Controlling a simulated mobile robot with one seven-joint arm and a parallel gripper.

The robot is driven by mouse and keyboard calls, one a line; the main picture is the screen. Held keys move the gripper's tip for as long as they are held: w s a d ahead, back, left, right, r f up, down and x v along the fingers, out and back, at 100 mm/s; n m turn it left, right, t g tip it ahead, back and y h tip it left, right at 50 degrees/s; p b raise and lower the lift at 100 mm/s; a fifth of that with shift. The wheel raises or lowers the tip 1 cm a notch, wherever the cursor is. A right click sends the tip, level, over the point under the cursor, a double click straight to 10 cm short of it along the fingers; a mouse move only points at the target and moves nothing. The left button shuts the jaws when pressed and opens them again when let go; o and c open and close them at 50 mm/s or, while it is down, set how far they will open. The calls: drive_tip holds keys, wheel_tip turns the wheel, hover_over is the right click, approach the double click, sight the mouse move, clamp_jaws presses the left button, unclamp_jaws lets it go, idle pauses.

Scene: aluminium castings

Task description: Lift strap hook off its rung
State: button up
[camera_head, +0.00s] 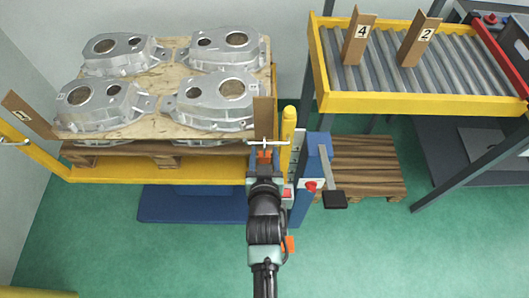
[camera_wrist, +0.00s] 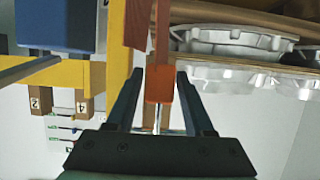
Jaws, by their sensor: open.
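An orange hook piece (camera_wrist: 158,85) with a reddish-brown strap (camera_wrist: 163,25) lies between the fingers of my gripper (camera_wrist: 160,76) in the wrist view. The gripper is open, with a gap visible on both sides of the orange piece. In the head view, my gripper (camera_head: 265,158) reaches the near right corner of the yellow frame, with the orange piece (camera_head: 264,154) at its tip. A thin pale bar, probably the rung (camera_head: 280,143), crosses just beyond it. How the hook sits on the rung is hidden.
Several aluminium castings (camera_head: 215,101) lie on a wooden board (camera_head: 158,122) left of my arm. A blue post (camera_head: 313,165) with a black-ended lever (camera_head: 334,199) stands close right. A yellow-edged roller conveyor (camera_head: 425,103) is at upper right. Green floor is clear in front.

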clamp_jaws()
drive_tip(key=shift+r, duration=0.1)
idle(0.4)
